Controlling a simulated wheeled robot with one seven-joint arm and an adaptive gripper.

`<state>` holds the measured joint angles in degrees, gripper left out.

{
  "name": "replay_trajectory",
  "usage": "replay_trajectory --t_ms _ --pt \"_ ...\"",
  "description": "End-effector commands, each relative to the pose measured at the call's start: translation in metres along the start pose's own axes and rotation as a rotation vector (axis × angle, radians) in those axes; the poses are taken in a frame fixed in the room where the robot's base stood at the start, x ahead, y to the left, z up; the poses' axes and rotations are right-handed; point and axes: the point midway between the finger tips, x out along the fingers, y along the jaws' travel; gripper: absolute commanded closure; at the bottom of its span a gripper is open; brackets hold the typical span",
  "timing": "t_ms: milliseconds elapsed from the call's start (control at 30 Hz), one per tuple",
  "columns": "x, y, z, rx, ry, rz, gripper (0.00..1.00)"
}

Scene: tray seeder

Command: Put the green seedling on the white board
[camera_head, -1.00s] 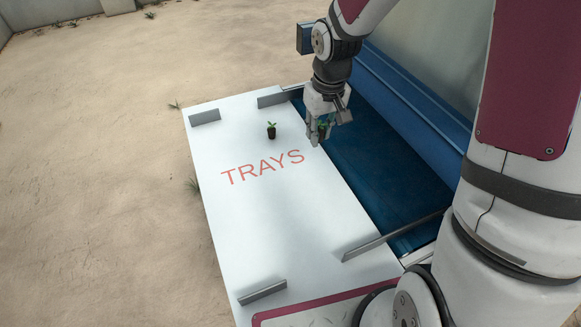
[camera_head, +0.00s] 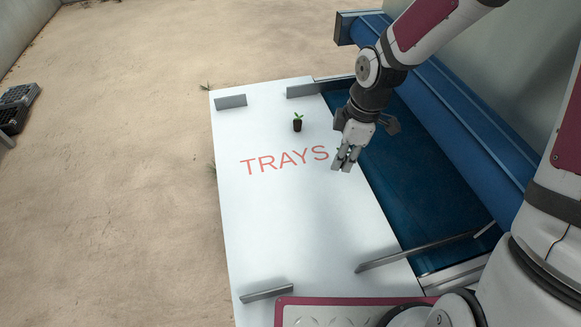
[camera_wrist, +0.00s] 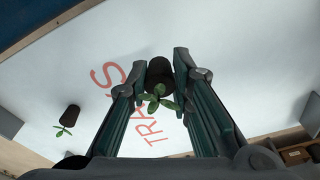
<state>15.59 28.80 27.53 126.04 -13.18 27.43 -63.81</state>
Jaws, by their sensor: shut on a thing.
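My gripper (camera_head: 345,158) is over the right edge of the white board (camera_head: 290,230), by the last letter of the red word TRAYS. In the wrist view my gripper (camera_wrist: 160,85) is shut on a green seedling (camera_wrist: 160,80) with a dark soil plug, its leaves toward the camera. In the head view the fingers mostly hide this held seedling. I cannot tell whether its plug touches the board. A second green seedling (camera_head: 298,123) stands upright on the board near its far end; it also shows in the wrist view (camera_wrist: 68,120).
A blue conveyor bed (camera_head: 405,180) runs along the board's right side, with a blue roller (camera_head: 450,100) beyond. Low metal guides stand on the board, at the far left (camera_head: 230,101) and near end (camera_head: 267,292). The board's middle is clear. Dark crates (camera_head: 17,108) lie on the ground far left.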

Motion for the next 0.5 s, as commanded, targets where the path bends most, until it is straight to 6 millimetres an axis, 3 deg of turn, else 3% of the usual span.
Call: replay_trajectory --t_ms 300,500 --pt "0.017 -0.008 -0.077 -0.005 0.0 0.0 0.95" --pt "0.024 -0.011 -0.11 -0.001 0.0 0.0 0.95"
